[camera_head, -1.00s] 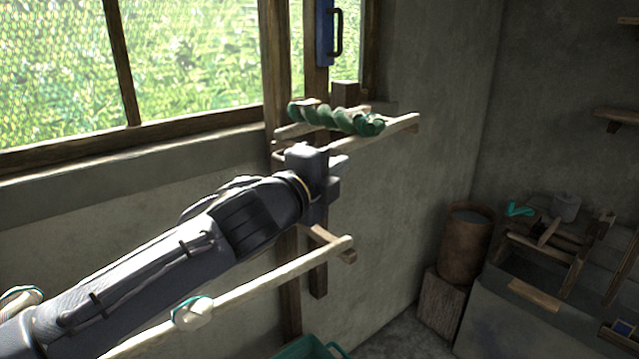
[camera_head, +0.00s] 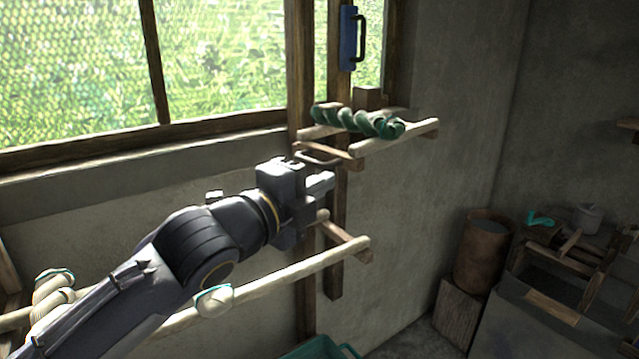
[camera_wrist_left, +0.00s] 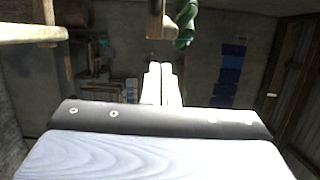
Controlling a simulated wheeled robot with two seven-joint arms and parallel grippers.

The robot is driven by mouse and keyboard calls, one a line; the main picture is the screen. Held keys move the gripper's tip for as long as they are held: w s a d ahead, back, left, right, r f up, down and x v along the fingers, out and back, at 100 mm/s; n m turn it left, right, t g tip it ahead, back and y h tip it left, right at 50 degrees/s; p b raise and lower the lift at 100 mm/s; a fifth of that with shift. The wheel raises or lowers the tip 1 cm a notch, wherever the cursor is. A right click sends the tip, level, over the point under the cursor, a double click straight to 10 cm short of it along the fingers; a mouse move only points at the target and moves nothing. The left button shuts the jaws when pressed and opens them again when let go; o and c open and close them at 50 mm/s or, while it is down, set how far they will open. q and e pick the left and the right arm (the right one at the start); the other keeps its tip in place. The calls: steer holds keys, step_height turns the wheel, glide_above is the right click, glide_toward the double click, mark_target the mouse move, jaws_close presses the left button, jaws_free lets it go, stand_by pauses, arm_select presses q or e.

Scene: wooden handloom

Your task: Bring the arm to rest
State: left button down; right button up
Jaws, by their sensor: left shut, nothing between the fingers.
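My left arm comes in from the lower left of the head view. Its gripper (camera_head: 318,184) is in front of the wooden wall rack, between the upper pegs and the lower pole. In the left wrist view the two pale fingers (camera_wrist_left: 161,84) are together with nothing between them. A twisted green yarn skein (camera_head: 357,122) lies across the upper pegs (camera_head: 400,135), above and to the right of the gripper. The skein also hangs at the top of the left wrist view (camera_wrist_left: 186,22). My right gripper is out of view.
The lower pole (camera_head: 285,278) runs under my left arm and carries cream skeins (camera_head: 55,290) at the left. A blue handled tool (camera_head: 350,40) hangs above. A green crate (camera_head: 318,348) is on the floor. A rusty drum (camera_head: 482,250) stands on the right; the wall between is clear.

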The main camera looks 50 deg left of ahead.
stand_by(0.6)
arm_select(q)
steer(key=s+d+f+n+g+h, duration=0.2)
steer(key=d+f+n+g, duration=0.2)
steer(key=f, duration=0.5)
steer(key=s+d+f+n+g+h, duration=0.2)
steer(key=d+f+n+g, duration=0.2)
steer(key=d+f+n, duration=0.3)
steer(key=s+d+f+n+g+h, duration=0.2)
steer(key=d+f+n, duration=0.4)
steer(key=f, duration=0.6)
steer(key=shift+s+d+n+g+h+p, duration=0.4)
steer(key=shift+d+g+h, duration=0.2)
steer(key=shift+d+g, duration=0.45)
steer(key=shift+d, duration=0.1)
